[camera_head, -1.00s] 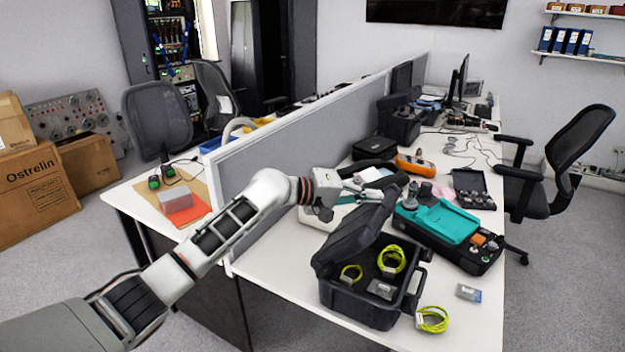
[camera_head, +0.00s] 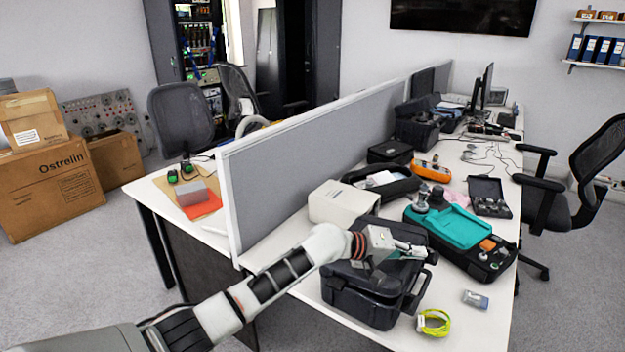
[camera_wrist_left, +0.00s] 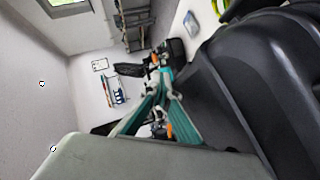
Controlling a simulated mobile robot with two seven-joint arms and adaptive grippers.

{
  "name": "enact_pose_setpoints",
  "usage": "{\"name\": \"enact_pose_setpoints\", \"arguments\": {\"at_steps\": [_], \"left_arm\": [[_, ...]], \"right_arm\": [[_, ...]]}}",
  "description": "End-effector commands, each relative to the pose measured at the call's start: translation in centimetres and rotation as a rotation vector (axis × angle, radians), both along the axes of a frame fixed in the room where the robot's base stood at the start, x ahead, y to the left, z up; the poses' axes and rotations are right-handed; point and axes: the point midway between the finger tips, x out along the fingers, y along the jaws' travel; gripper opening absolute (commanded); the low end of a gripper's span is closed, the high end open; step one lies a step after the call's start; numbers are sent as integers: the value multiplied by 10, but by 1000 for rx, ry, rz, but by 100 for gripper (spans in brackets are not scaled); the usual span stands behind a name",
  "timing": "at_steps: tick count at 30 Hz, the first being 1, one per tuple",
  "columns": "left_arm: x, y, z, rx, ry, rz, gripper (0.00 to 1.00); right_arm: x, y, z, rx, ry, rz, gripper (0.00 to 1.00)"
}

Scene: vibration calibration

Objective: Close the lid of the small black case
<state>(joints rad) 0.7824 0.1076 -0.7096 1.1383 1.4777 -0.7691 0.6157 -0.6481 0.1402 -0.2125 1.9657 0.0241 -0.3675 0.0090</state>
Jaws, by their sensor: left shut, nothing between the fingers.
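The small black case (camera_head: 368,308) stands near the front edge of the white desk in the head view. In the left wrist view the dark ribbed lid (camera_wrist_left: 262,75) fills the right side, close beside the teal fingers (camera_wrist_left: 160,75). I cannot tell whether they touch. My right gripper is not in view.
A yellow-green cable coil (camera_head: 433,322) and a small grey box (camera_head: 476,299) lie right of the case. A black and teal device (camera_head: 462,236) is behind it to the right. A white box (camera_head: 343,203) stands behind, near the grey partition (camera_head: 310,165).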

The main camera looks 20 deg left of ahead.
Motion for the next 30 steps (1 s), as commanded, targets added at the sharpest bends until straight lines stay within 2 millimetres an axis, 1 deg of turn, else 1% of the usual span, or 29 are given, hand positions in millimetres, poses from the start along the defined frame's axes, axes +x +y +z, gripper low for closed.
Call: {"name": "enact_pose_setpoints", "arguments": {"at_steps": [1,3,10,25,28,30], "left_arm": [[-1,-1,-8,0,3,0,0],[-1,-2,-12,-1,2,0,0],[-1,-4,-20,0,1,0,0],[-1,-4,-20,-1,0,0,0],[-2,-5,-15,-1,0,0,0],[-3,-6,-10,-1,-2,0,0]], "right_arm": [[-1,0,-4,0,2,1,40],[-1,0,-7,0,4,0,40],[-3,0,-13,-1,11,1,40],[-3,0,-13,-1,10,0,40],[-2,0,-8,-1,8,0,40],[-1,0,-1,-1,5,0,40]]}}
